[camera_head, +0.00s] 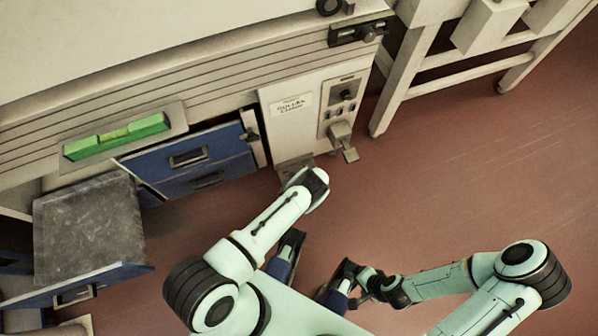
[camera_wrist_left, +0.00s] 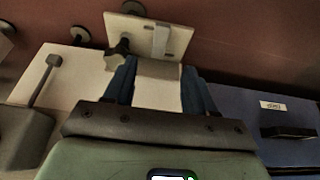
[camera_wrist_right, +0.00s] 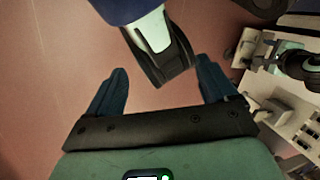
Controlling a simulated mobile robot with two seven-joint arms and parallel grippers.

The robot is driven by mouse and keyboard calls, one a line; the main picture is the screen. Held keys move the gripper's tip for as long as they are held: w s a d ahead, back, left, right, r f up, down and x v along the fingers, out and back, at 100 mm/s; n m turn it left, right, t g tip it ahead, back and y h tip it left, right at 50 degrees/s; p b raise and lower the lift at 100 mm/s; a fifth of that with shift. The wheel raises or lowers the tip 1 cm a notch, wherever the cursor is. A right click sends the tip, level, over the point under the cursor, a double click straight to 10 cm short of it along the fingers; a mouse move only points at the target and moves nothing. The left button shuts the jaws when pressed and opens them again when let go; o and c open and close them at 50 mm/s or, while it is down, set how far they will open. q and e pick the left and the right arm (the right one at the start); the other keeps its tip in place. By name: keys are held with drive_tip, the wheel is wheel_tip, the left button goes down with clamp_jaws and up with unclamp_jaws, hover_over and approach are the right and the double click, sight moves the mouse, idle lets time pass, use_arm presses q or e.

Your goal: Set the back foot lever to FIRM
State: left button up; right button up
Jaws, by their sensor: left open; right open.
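I cannot tell for certain which part is the back foot lever, and no FIRM mark is legible. At the cabinet's right end, a grey box (camera_head: 340,132) carries a lever (camera_head: 350,155) with a square tip. In the left wrist view a similar lever (camera_wrist_left: 46,80) rises from a grey box (camera_wrist_left: 22,137). There a pale plate (camera_wrist_left: 180,40) bears a dark star knob (camera_wrist_left: 120,54). My left gripper (camera_wrist_left: 160,82) is open, empty, its fingers framing the pale block by the plate; the head view hides its tips. My right gripper (camera_wrist_right: 158,88) is open, well away.
A grey-topped drawer (camera_head: 88,225) juts out at left. A pale table frame (camera_head: 440,75) stands at back right. The reddish floor (camera_head: 450,190) is open at right.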

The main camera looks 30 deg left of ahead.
use_arm(q)
drive_tip(key=b+x, duration=0.6)
drive_tip(key=x, duration=0.4)
drive_tip(key=shift+s, duration=0.15)
drive_tip(key=shift+b+x, duration=0.55)
drive_tip(key=shift+x, duration=0.25)
drive_tip(key=shift+a+f, duration=0.1)
drive_tip(key=shift+f, duration=0.15)
use_arm(e)
drive_tip(key=w+d+f+t, duration=0.1)
drive_tip(key=w+d+f, duration=0.1)
drive_tip(key=f, duration=0.3)
drive_tip(key=w+d+f+m+t+h, duration=0.1)
drive_tip(key=w+d+f, duration=0.2)
drive_tip(key=w+f, duration=0.2)
drive_tip(key=shift+d, duration=0.2)
drive_tip(key=shift+w, duration=0.1)
use_arm(q)
clamp_jaws()
